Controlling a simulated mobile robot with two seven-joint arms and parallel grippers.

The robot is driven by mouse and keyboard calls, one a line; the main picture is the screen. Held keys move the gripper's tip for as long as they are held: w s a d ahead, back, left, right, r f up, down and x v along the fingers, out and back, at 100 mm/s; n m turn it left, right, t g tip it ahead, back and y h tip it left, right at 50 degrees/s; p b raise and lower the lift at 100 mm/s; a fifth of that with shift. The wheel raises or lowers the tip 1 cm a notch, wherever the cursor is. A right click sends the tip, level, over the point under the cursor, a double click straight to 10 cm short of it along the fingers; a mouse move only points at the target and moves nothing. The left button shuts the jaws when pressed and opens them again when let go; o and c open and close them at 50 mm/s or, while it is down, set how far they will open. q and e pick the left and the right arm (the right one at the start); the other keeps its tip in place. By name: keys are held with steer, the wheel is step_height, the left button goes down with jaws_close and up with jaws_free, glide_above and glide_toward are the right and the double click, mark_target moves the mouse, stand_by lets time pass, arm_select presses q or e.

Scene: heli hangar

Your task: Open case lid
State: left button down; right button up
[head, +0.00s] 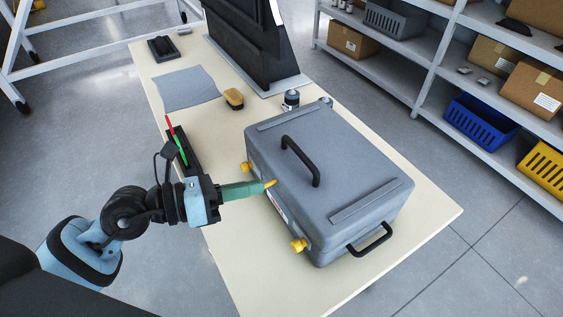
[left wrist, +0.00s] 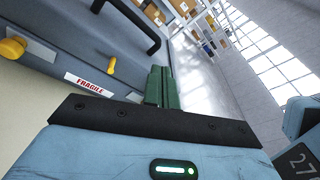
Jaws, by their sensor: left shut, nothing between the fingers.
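A grey case (head: 325,185) with its lid shut sits on the table. It has a black handle (head: 300,160) on the lid, another black handle (head: 370,241) on its side, and yellow latches (head: 298,245) on the front. My left gripper (head: 268,185) has green fingers, shut and empty, at the front face of the case between the two latches. In the left wrist view the shut fingers (left wrist: 161,85) lie beside the case front (left wrist: 60,60) and its FRAGILE label (left wrist: 90,86). I cannot tell whether they touch the case. My right gripper is not in view.
The cream table (head: 240,270) also holds a grey cloth (head: 186,88), a brush (head: 233,98), a small dark jar (head: 291,99), a black tray with red and green pens (head: 182,145) and a large black panel (head: 245,40). Shelves with boxes and bins stand at the right.

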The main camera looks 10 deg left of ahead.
mark_target(280, 166)
arm_select(q)
steer(key=w+a+m+y+b, duration=0.2)
steer(key=w+a+m+y, duration=0.2)
steer(key=m, duration=0.1)
steer(key=shift+d+r+p+x, duration=0.1)
steer(key=shift+r+p+x, duration=0.15)
steer(key=shift+x, duration=1.4)
steer(key=shift+d+r+p+x, duration=0.1)
steer(key=shift+r+x, duration=0.1)
steer(key=shift+x, duration=1.45)
steer(key=shift+d+r+p+x, duration=0.15)
steer(key=shift+r+p+x, duration=0.1)
steer(key=shift+x, duration=1.4)
steer(key=shift+w, duration=0.15)
